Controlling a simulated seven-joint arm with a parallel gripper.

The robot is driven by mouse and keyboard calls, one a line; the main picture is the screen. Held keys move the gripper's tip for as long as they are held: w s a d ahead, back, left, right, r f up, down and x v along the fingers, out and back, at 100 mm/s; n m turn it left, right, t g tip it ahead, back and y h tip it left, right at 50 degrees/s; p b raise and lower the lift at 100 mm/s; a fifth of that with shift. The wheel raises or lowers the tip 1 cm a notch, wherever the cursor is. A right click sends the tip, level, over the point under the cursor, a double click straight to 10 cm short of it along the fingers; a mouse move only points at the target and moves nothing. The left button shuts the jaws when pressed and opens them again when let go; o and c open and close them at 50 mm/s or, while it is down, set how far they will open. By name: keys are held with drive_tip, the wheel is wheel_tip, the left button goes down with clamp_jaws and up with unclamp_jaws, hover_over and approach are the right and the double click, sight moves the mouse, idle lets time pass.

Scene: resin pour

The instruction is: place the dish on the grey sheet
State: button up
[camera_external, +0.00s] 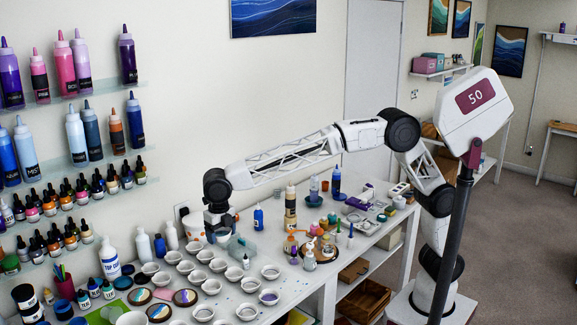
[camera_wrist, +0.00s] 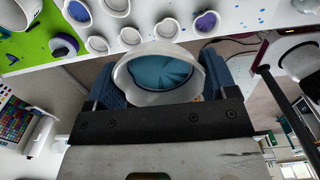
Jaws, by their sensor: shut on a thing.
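My gripper (camera_wrist: 160,88) has dark blue fingers on both sides of a white round dish (camera_wrist: 122,80) with a teal-blue inside, and is shut on it. The dish's open side faces the wrist camera. In the outside view my gripper (camera_external: 220,228) is low over the long white table, behind the rows of white cups; the held dish cannot be made out there. A flat grey-green piece (camera_external: 240,247) lies just right of and below the gripper; I cannot tell whether it is the grey sheet.
Several white cups (camera_external: 219,265) stand in rows on the table (camera_external: 290,290), some holding colour. Painted round coasters (camera_external: 185,297) and a green sheet (camera_external: 105,312) lie near the front left. A blue bottle (camera_external: 258,217) and pump bottles (camera_external: 310,258) stand to the right. Shelves of bottles line the left wall.

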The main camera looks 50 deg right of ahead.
hover_over(228, 304)
wheel_tip(228, 304, down, 18)
drive_tip(key=shift+f, duration=0.1)
drive_tip(key=shift+f, duration=2.4)
drive_tip(key=shift+f, duration=0.1)
drive_tip(key=shift+f, duration=2.45)
drive_tip(key=o, duration=0.9)
drive_tip(key=shift+f, duration=0.1)
